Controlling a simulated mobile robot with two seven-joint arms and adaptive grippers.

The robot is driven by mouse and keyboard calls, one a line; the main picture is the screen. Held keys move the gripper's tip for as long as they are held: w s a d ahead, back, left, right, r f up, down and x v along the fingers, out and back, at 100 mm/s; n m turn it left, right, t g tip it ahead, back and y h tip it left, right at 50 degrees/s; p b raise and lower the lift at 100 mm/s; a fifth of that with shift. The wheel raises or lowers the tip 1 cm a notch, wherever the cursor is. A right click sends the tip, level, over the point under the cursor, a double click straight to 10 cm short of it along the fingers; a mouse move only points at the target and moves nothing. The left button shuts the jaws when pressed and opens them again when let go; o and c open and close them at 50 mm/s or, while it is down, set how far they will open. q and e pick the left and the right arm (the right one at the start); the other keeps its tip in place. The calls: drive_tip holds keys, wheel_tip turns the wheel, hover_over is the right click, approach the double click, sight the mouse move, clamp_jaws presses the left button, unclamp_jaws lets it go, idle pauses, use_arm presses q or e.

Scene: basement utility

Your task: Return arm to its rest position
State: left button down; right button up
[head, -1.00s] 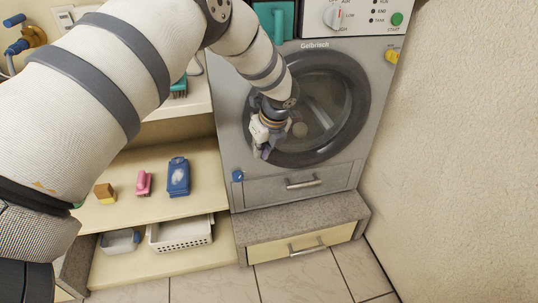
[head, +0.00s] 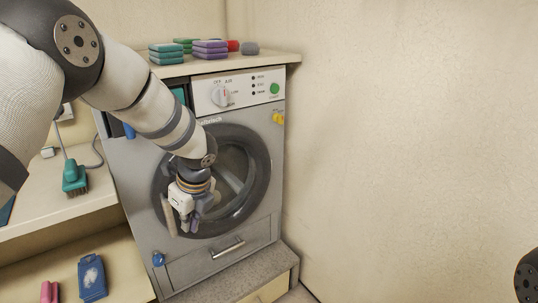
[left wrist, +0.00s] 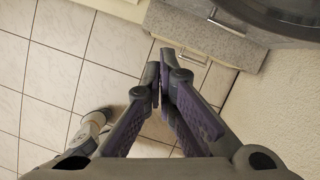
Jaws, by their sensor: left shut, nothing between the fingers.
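My left arm (head: 150,100) comes in from the left in the head view and reaches down in front of the grey washing machine (head: 135,200). My left gripper (head: 190,228) hangs in front of the machine's round door (head: 262,165), fingers pointing down. In the left wrist view the gripper's purple-padded fingers (left wrist: 160,92) come together at the tips with nothing between them. The tips are above the tiled floor (left wrist: 90,60) in that view. My right gripper is not in view; a dark round part shows at the lower right edge of the head view.
A beige wall (head: 410,130) stands close on the right. Left of the machine are shelves with a teal brush (head: 75,178), a blue box (head: 92,277) and a pink brush (head: 49,292). Folded cloths (head: 210,48) lie on top. A drawer handle (head: 228,248) sits below the door.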

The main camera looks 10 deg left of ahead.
use_arm(q)
drive_tip(key=s+d+f+n+g+h, duration=0.1)
drive_tip(key=s+d+f+n+h, duration=0.1)
drive_tip(key=s+d+f+n, duration=0.6)
drive_tip(key=s+d+f+n+g+h, duration=0.2)
drive_tip(key=s+f+n+h, duration=0.1)
drive_tip(key=s+f, duration=1.05)
drive_tip(key=s+a+r+n, duration=0.1)
drive_tip(key=s+n, duration=0.4)
drive_tip(key=s, duration=0.6)
drive_tip(key=s+r+n+y+p, duration=0.1)
drive_tip(key=s+r+n, duration=0.1)
drive_tip(key=s+n, duration=0.4)
drive_tip(key=s, duration=0.5)
drive_tip(key=shift+a+n+g, duration=0.3)
drive_tip(key=shift+a+g, duration=0.05)
drive_tip(key=shift+g, duration=0.05)
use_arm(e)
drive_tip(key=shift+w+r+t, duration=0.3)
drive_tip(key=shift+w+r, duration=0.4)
